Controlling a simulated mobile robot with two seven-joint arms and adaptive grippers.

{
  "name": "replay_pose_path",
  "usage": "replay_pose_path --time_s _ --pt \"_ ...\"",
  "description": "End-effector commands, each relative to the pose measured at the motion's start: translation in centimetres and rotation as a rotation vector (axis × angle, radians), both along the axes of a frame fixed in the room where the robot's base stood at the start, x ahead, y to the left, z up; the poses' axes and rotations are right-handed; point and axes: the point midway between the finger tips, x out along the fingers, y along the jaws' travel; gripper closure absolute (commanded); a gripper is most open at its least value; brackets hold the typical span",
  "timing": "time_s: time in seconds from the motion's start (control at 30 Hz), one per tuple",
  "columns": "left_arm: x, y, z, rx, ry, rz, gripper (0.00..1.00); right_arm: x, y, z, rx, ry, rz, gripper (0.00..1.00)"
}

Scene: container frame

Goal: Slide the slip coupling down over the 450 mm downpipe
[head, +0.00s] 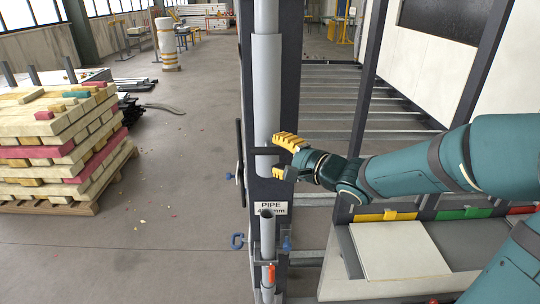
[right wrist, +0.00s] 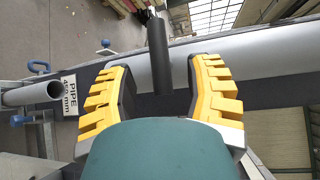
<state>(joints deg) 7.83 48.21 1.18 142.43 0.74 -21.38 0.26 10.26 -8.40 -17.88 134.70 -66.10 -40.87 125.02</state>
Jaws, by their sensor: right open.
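A wide light-grey sleeve (head: 266,90), which looks like the slip coupling, hangs upright around a thinner grey pipe (head: 266,15) on a dark post. Its lower end is near my right gripper (head: 283,157). The right gripper is open, its yellow fingers on either side of a dark round bar (right wrist: 160,50) in the right wrist view. The bar crosses in front of the sleeve; contact with the fingers cannot be told. My left gripper is not in view.
A blue clamp (head: 238,241) and an orange-red piece (head: 270,273) are near the short pipe. A bin bench (head: 395,250) with coloured tags stands at right. A pallet of stacked blocks (head: 60,145) stands at left. The floor between is mostly clear.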

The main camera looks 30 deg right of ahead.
Motion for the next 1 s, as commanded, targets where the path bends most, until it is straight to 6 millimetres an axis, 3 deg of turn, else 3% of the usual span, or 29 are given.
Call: replay_pose_path --time_s 0.23,0.6,0.63,0.77,1.0 --pt "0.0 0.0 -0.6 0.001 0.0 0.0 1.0 2.6 0.7 -0.4 0.0 0.0 0.0 0.49" --pt "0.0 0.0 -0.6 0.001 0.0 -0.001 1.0 3.1 0.8 -0.4 0.001 0.0 -0.001 0.49" --pt "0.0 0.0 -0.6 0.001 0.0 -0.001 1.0 3.1 0.8 -0.4 0.001 0.0 -0.001 0.53" --pt "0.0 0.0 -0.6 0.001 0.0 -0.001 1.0 3.1 0.8 -0.4 0.001 0.0 -0.001 0.99" --pt "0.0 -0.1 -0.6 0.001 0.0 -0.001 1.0 3.1 0.7 -0.4 0.001 -0.001 -0.001 1.0"
